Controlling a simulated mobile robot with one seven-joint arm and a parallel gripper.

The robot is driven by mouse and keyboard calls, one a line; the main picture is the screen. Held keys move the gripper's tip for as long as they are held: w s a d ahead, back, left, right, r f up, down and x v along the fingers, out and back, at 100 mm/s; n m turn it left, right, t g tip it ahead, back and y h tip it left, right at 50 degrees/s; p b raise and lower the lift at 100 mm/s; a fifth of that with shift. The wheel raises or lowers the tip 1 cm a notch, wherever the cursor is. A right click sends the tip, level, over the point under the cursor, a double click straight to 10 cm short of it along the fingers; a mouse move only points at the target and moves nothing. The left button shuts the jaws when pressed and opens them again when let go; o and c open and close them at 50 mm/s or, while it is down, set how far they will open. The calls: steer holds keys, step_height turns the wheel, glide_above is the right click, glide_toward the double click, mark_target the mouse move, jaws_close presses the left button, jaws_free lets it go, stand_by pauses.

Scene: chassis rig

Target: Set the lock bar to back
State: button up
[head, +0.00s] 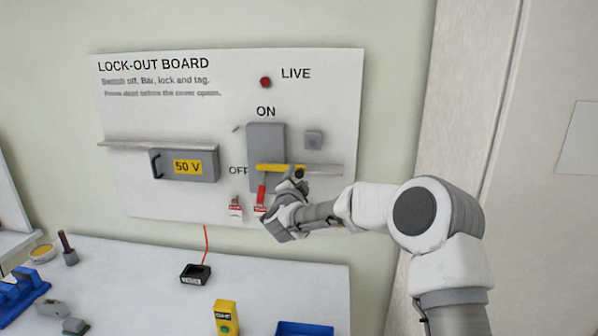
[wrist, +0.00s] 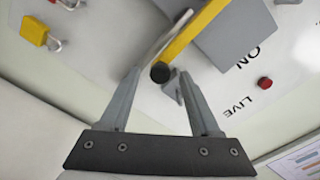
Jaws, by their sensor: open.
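The lock bar (head: 271,168) is a yellow bar lying across the lower part of the grey switch box (head: 266,142), with a pale rail running to its right. A round black knob (head: 299,173) sits at the bar's right end. In the wrist view the yellow lock bar (wrist: 192,34) runs up to the right from the black knob (wrist: 160,72). My gripper (wrist: 160,78) is open, its fingertips on either side of the knob; I cannot tell whether they touch it. In the head view my gripper (head: 292,187) partly hides the area below the knob.
The white board (head: 345,100) carries a red lamp (head: 265,82) and a grey 50 V cover (head: 205,165) with a handle. Red-topped tags hang below the switch. A yellow tester (head: 226,316), black box (head: 195,274) and blue tray (head: 304,328) stand on the bench.

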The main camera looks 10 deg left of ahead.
mark_target(299, 176)
steer(key=shift+w, duration=1.5)
jaws_close()
steer(key=shift+f, duration=0.1)
stand_by(0.3)
